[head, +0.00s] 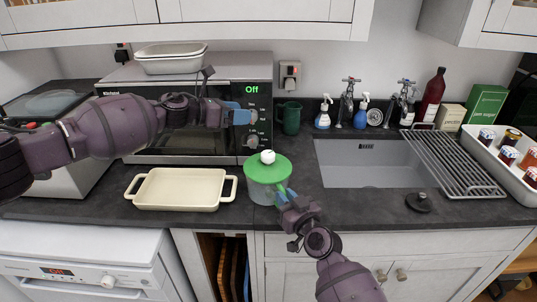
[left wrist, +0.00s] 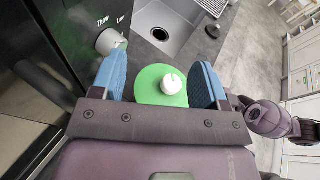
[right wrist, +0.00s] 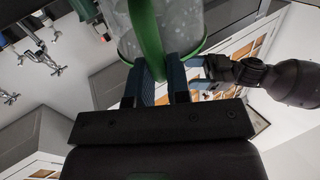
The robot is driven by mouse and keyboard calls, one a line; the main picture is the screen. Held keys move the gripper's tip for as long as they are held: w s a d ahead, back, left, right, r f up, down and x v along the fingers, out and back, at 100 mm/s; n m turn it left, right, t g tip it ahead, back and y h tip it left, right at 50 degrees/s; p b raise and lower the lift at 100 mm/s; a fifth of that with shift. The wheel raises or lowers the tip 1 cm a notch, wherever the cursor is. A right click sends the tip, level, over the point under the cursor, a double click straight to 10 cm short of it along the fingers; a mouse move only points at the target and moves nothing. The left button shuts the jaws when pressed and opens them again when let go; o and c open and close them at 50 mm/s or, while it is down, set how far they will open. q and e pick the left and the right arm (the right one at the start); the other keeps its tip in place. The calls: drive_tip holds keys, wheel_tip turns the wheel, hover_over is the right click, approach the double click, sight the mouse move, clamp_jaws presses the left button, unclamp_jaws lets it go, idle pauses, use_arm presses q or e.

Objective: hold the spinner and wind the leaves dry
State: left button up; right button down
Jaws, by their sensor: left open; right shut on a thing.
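The salad spinner (head: 266,180) stands on the dark worktop in front of the microwave, with a green lid, a clear bowl and a white knob (head: 267,157) on top. My right gripper (head: 285,194) is shut on the spinner's green handle (right wrist: 150,45) at its right side. My left gripper (head: 240,115) is open and empty, above and left of the lid, in front of the microwave's controls. In the left wrist view the lid (left wrist: 149,92) and white knob (left wrist: 171,84) show beyond and between the open blue fingers. The leaves cannot be made out clearly.
A cream baking dish (head: 178,190) lies left of the spinner. The microwave (head: 180,142) stands close behind. The sink (head: 375,165) is to the right, with a wire rack (head: 450,162) and a black plug (head: 419,202). A green mug (head: 289,118) stands behind.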

sight(266, 154)
use_arm(q)
drive_tip(key=s+a+f+m+g, duration=0.2)
drive_tip(key=s+f+m+g, duration=0.15)
drive_tip(key=s+f, duration=0.3)
drive_tip(key=shift+t+y, duration=0.25)
drive_tip(key=shift+y, duration=0.15)
drive_tip(key=x, duration=1.2)
drive_tip(key=shift+w+f, duration=0.25)
drive_tip(key=shift+w, duration=0.2)
drive_tip(key=shift+a, duration=0.1)
drive_tip(key=shift+c, duration=0.2)
drive_tip(key=c, duration=0.9)
drive_tip(key=shift+o, duration=0.2)
drive_tip(key=shift+n+t, duration=0.3)
drive_tip(key=shift+n, duration=0.05)
